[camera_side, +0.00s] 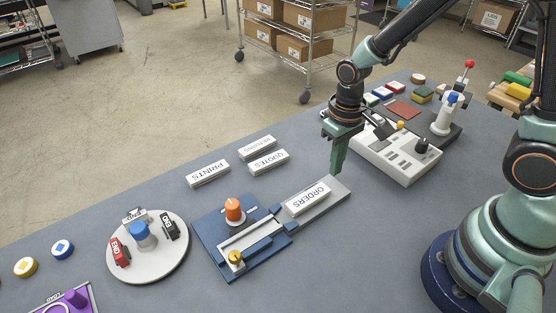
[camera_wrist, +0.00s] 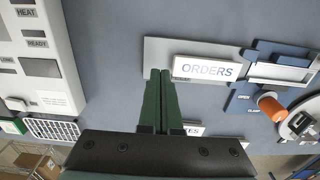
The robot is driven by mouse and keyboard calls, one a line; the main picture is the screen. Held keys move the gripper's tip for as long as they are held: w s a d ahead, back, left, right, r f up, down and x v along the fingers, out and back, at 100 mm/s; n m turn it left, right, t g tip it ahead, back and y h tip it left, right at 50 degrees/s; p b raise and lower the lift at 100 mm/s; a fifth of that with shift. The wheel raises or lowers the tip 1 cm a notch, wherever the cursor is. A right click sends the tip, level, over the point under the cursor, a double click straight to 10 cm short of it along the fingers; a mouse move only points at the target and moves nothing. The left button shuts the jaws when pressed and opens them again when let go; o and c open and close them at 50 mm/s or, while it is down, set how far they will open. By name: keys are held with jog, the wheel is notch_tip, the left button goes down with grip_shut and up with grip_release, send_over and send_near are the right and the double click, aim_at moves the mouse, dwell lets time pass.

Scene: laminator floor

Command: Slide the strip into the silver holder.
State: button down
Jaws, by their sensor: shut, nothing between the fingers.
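The white strip labelled ORDERS (camera_side: 307,199) lies flat on a grey guide plate (camera_side: 333,205). It also shows in the wrist view (camera_wrist: 207,69). The silver holder (camera_side: 252,240) sits in a blue base (camera_side: 213,232) at the left end of the plate, in line with the strip; the strip is outside it. In the wrist view the holder (camera_wrist: 283,72) is to the right of the strip. My gripper (camera_side: 336,172) is shut and empty, pointing down by the strip's end farther from the holder. Its green fingertips (camera_wrist: 160,73) appear just left of the strip in the wrist view.
Strips labelled PRINTS (camera_side: 209,174), QUOTES (camera_side: 269,162) and RETURNS (camera_side: 257,147) lie behind. An orange knob (camera_side: 234,209) and a yellow knob (camera_side: 236,258) stand on the blue base. A round turntable (camera_side: 148,248) is at left, a white machine (camera_side: 396,152) at right.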

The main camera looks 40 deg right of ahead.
aim_at(307, 198)
jog(key=shift+f, duration=2.4)
jog(key=shift+r, duration=0.75)
jog(key=shift+a, duration=0.2)
jog(key=shift+a, duration=1.05)
jog(key=shift+a, duration=0.1)
jog(key=shift+a, duration=1.15)
jog(key=shift+a, duration=0.15)
jog(key=shift+a, duration=1.1)
jog(key=shift+a, duration=0.2)
